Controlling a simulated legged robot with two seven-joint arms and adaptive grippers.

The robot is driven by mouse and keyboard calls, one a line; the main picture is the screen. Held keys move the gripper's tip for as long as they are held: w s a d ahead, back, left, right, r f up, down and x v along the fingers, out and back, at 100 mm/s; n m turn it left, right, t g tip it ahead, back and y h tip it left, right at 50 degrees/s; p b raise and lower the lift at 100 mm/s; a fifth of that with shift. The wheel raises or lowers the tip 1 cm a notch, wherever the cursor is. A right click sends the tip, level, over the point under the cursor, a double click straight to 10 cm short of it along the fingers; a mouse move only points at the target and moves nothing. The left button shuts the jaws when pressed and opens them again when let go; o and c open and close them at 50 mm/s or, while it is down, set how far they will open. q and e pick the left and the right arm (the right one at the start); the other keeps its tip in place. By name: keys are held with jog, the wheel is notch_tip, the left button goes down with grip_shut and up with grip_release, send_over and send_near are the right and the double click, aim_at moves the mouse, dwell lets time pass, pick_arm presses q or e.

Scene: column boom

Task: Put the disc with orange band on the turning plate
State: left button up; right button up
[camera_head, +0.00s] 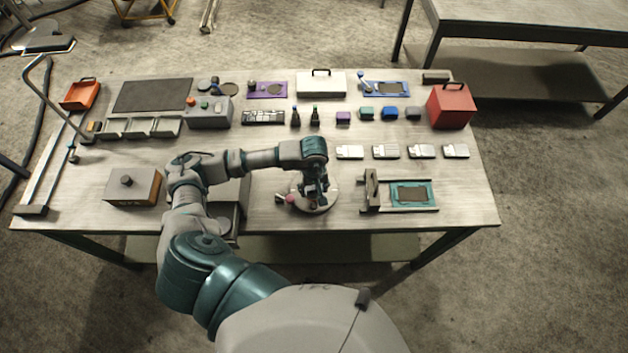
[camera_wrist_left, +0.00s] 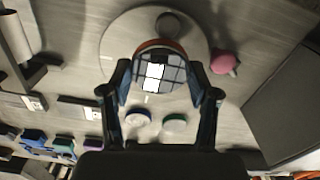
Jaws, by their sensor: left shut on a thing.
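My left gripper (camera_head: 315,193) is over the round pale turning plate (camera_head: 331,192) near the table's front middle. In the left wrist view, my left gripper (camera_wrist_left: 161,88) is shut on the disc with orange band (camera_wrist_left: 159,72), which has a dark and bright gridded face. An orange-brown edge shows along its far side. The turning plate (camera_wrist_left: 118,45) lies behind the disc, and I cannot tell whether they touch. My right gripper is out of view.
A pink knob (camera_wrist_left: 222,63) sticks out beside the plate. A teal-framed fixture (camera_head: 412,194) stands to the right, and a brown box (camera_head: 133,188) to the left. Several pale blocks (camera_head: 386,152) lie behind.

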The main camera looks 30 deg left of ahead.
pick_arm(q)
jog(key=w, duration=0.1)
jog(key=w+a, duration=0.1)
jog(key=w, duration=0.1)
jog(key=shift+w+a, duration=0.15)
jog(key=shift+w, duration=0.05)
jog(key=shift+a+f+p, duration=0.2)
jog(key=shift+f+p, duration=0.15)
jog(key=f, duration=0.1)
jog(key=a+f+p, duration=0.1)
jog(key=f, duration=0.1)
jog(key=shift+f, duration=0.1)
jog(key=shift+d, duration=0.15)
jog(key=o, duration=1.4)
jog(key=shift+d, duration=0.15)
jog(key=shift+o, duration=0.4)
jog(key=shift+d, duration=0.25)
jog(key=shift+r, duration=0.25)
notch_tip(320, 180, up, 12)
jog(key=b, duration=0.2)
jog(key=shift+f, duration=0.2)
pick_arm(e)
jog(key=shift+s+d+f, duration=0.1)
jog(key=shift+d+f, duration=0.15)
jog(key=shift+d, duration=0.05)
pick_arm(q)
jog(key=shift+a, duration=0.35)
